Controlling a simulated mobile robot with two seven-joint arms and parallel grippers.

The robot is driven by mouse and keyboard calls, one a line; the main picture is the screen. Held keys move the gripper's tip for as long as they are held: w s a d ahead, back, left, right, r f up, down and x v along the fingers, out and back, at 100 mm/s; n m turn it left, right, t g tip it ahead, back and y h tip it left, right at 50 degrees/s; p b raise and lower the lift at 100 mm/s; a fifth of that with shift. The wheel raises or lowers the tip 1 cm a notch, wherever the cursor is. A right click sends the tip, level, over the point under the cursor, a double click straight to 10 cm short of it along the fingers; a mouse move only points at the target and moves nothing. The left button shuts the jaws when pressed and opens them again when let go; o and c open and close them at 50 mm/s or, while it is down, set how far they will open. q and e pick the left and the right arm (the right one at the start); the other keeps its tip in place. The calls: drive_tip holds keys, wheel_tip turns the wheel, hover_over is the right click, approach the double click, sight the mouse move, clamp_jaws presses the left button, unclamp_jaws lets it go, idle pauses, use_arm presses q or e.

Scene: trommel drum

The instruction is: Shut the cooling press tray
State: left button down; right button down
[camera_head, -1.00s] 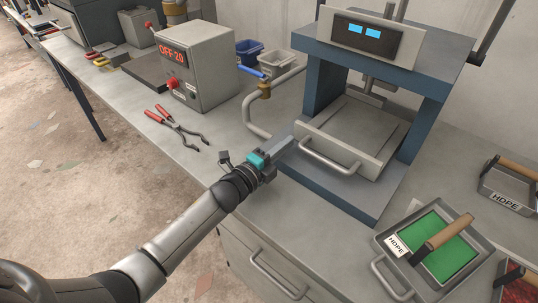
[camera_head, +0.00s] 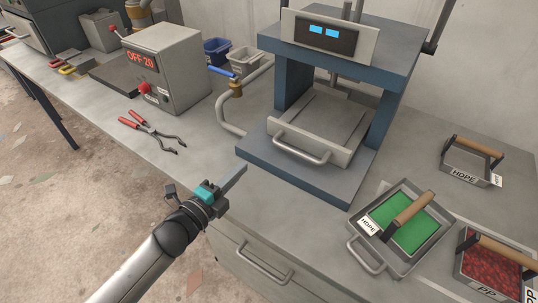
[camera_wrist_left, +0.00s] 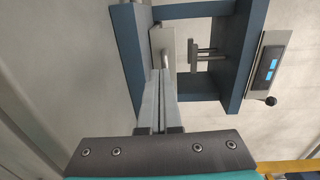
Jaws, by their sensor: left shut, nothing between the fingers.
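The cooling press (camera_head: 270,160) has a blue frame and a grey tray (camera_head: 328,118) between its posts. The tray has a raised front panel and a curved bar handle (camera_head: 300,155) facing the bench's front edge. The tray sits over the blue base, with a strip of base showing in front of it. My left gripper (camera_head: 238,172) is shut and empty, near the base's front left corner and apart from the handle. In the left wrist view, its fingers (camera_wrist_left: 160,105) lie together and point toward the press; the handle (camera_wrist_left: 165,59) shows just beyond the tips. My right gripper is out of view.
A pipe with a blue valve lever (camera_head: 223,72) stands left of the press. Red-handled pliers (camera_head: 150,130) lie near a grey control box (camera_head: 170,70). Mould trays, one with green material (camera_head: 418,232), stand at right. The bench's front edge runs below my gripper.

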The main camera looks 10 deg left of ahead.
use_arm(q)
drive_tip(key=s+d+r+g+y+p, duration=0.1)
drive_tip(key=s+d+r+g+p, duration=0.25)
drive_tip(key=s+d+p, duration=0.3)
drive_tip(key=b+x, duration=0.1)
drive_tip(key=x, duration=0.8)
drive_tip(key=shift+w+d+f, duration=0.25)
drive_tip(key=w, duration=0.1)
drive_tip(key=w+d, duration=0.1)
drive_tip(key=shift+w+r, duration=0.35)
drive_tip(key=shift+w+d+r, duration=0.1)
drive_tip(key=shift+w+d, duration=0.1)
drive_tip(key=shift+w, duration=0.2)
drive_tip(key=shift+w, duration=0.1)
